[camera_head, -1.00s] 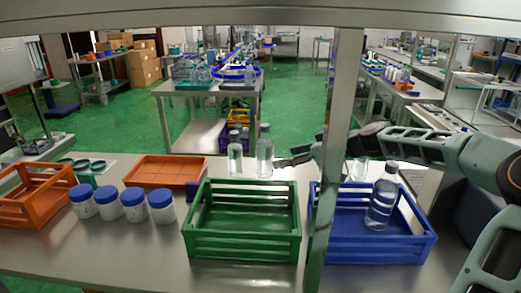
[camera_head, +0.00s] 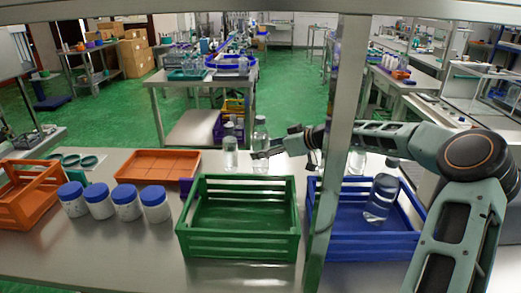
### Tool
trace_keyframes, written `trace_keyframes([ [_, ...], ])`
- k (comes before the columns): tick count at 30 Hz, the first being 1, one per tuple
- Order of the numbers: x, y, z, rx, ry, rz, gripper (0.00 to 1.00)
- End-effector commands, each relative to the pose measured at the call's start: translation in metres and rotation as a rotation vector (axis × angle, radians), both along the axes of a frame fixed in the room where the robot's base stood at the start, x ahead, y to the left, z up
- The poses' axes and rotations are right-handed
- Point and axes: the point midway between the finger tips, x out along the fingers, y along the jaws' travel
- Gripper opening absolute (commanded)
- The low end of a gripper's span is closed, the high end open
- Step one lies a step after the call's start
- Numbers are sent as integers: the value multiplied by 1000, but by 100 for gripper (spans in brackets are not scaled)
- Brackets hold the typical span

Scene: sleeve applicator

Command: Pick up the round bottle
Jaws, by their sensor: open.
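Two clear bottles stand upright on the steel table behind the green crate. One is a shorter clear bottle (camera_head: 230,150), and to its right is a taller clear bottle (camera_head: 260,133). My gripper (camera_head: 262,154) reaches in from the right at the taller bottle, with its open fingers across that bottle's lower part. I cannot tell whether the fingers touch it or are around it. Which one is meant by the round bottle is not clear from the shapes.
A green crate (camera_head: 238,248) stands empty in front. Several white jars (camera_head: 126,203) with blue lids, an orange tray (camera_head: 160,168) and an orange crate (camera_head: 30,210) are left. A clear container (camera_head: 357,162) stands behind the post.

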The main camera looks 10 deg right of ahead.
Motion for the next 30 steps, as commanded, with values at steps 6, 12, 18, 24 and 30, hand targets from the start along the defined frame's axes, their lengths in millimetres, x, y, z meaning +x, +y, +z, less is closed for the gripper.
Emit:
trace_keyframes([
  [6,16,14,-12,1,1,0,66],
  [12,18,15,-13,-1,-1,-2,66],
  [18,18,15,-13,-1,-1,-2,52],
  [24,17,15,-13,0,0,-1,30],
  [30,17,15,-13,0,0,-1,8],
])
